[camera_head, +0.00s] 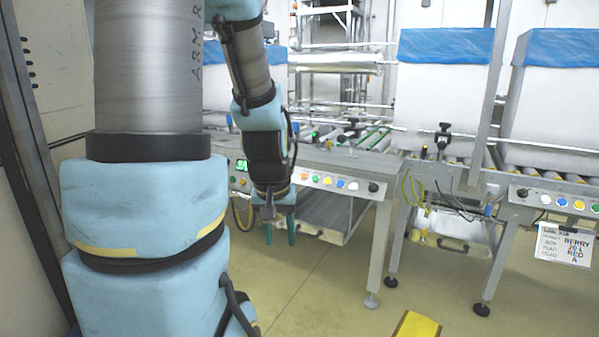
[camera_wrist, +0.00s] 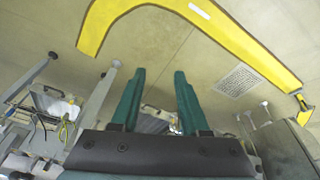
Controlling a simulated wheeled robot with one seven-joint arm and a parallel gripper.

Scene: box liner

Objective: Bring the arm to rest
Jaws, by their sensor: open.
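My gripper (camera_head: 279,230) hangs down at the end of my arm, in front of the machine bench in the head view. Its two green fingers (camera_wrist: 157,98) stand apart in the wrist view, with nothing between them but the floor and part of a bench far below. My arm, in light blue and grey, fills the left of the head view. It is bent, with the forearm reaching down to the gripper. The gripper is empty and looks clear of the bench.
A conveyor bench with coloured buttons (camera_head: 335,184) stands behind my gripper. White boxes with blue liners (camera_head: 445,95) stand on the rollers to the right. A yellow floor marking (camera_wrist: 95,28) curves across the floor. A sign (camera_head: 565,245) hangs at the right. Open floor (camera_head: 330,290) lies in front.

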